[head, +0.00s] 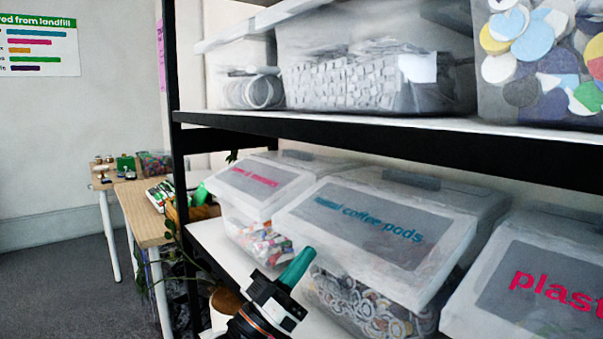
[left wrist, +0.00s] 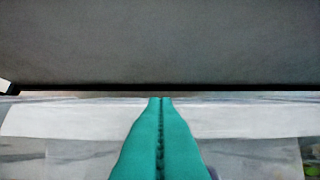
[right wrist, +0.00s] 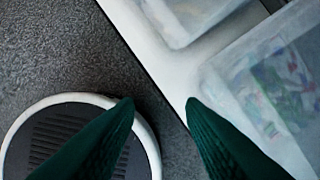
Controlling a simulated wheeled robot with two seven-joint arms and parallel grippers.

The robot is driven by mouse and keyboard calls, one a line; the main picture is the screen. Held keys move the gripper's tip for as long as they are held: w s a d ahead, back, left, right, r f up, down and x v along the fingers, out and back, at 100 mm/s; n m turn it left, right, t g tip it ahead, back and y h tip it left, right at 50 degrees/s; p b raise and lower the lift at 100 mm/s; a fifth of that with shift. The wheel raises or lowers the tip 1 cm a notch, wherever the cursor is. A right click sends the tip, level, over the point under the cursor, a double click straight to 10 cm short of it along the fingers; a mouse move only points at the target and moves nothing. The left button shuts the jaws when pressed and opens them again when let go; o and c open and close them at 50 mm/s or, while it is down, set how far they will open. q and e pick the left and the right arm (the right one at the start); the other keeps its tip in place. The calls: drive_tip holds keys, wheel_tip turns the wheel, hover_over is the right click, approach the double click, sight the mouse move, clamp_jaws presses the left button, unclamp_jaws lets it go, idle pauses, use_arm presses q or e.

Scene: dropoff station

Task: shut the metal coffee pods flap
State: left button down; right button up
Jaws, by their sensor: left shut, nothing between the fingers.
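The metal coffee pods bin (head: 350,305) is a clear box of ring-like pieces on the lower shelf, in the middle of the head view. Its flap (head: 455,225) is a translucent sloped lid with a grey panel and teal lettering. The flap lies down over the bin; I cannot tell whether a small gap is left. My left gripper (head: 300,265) is shut and empty, its teal fingers in front of the bin's left front corner. The left wrist view shows its fingers together (left wrist: 161,100), before a pale edge. My right gripper (right wrist: 160,106) is open and empty, seen only in the right wrist view.
A pink-lettered bin (head: 265,175) stands left of it and a plastic bin (head: 545,285) right. The upper shelf (head: 400,130) with more boxes hangs above. A wooden table (head: 140,215) stands at the left. The right wrist view shows grey floor (right wrist: 60,50) and the shelf edge.

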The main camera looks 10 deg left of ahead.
drive_tip(key=b+v, duration=0.1)
drive_tip(key=v, duration=0.2)
drive_tip(key=shift+s+f, duration=0.1)
idle(0.6)
